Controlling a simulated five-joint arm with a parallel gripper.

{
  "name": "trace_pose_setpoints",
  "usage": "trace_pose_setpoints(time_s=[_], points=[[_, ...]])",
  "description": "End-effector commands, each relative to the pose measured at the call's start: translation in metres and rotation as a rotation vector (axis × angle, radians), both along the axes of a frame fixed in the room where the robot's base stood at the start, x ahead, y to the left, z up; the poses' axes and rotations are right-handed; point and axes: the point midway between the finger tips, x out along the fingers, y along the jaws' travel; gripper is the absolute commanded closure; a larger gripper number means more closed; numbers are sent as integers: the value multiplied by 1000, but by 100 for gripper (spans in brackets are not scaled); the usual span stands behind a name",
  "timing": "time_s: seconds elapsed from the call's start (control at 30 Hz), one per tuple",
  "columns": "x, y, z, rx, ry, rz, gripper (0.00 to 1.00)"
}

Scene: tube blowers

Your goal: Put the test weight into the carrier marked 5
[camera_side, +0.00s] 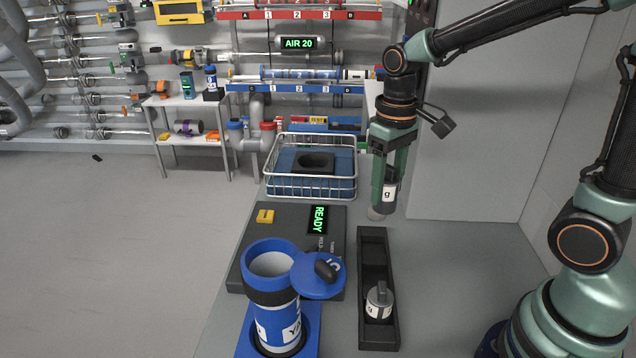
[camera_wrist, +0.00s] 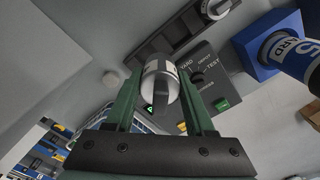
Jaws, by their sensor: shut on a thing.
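My gripper (camera_side: 384,203) is shut on a test weight (camera_side: 390,190), a dark and light cylinder with a white label that shows a "g". It holds the weight above the grey bench, behind the black tray. In the wrist view the weight (camera_wrist: 158,80) sits between the two green fingers. The carrier (camera_side: 290,322) is a blue and white tube standing upright in a blue base at the front, its mouth open. Its blue lid (camera_side: 312,282) is swung out to the right, with a mark partly hidden by a dark knob. The wrist view shows a 5 on the carrier (camera_wrist: 280,48).
A second weight (camera_side: 379,302) stands in the black tray (camera_side: 374,252), right of the carrier. A dark panel (camera_side: 248,262) with a green READY display lies behind the carrier. A wire basket (camera_side: 268,190) stands farther back. The bench right of the tray is clear.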

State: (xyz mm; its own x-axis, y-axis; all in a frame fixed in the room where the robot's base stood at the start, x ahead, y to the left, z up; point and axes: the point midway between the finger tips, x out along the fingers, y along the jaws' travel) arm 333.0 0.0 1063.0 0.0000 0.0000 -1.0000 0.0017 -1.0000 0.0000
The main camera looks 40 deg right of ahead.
Motion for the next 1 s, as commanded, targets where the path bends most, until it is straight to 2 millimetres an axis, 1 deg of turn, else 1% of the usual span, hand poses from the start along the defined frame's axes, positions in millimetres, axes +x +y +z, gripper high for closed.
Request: trace_pose_setpoints(time_s=[0.17,0.23,0.27,0.37,0.47,0.5,0.57,0.6,0.67,0.7,0.8,0.9,1.0], points=[[1,1,1,0,-2,1,100],[2,4,3,0,-2,12,100],[3,7,4,0,-2,22,100],[10,25,13,0,-5,79,100],[17,56,28,0,-6,174,100],[19,72,36,1,-6,218,100],[21,96,47,1,-6,288,100],[21,112,55,1,-6,335,100],[19,136,67,1,-6,404,100],[17,151,74,1,-6,450,100],[8,188,92,1,-6,555,100],[-4,218,108,1,-5,644,100],[-15,240,119,1,-4,713,100]])
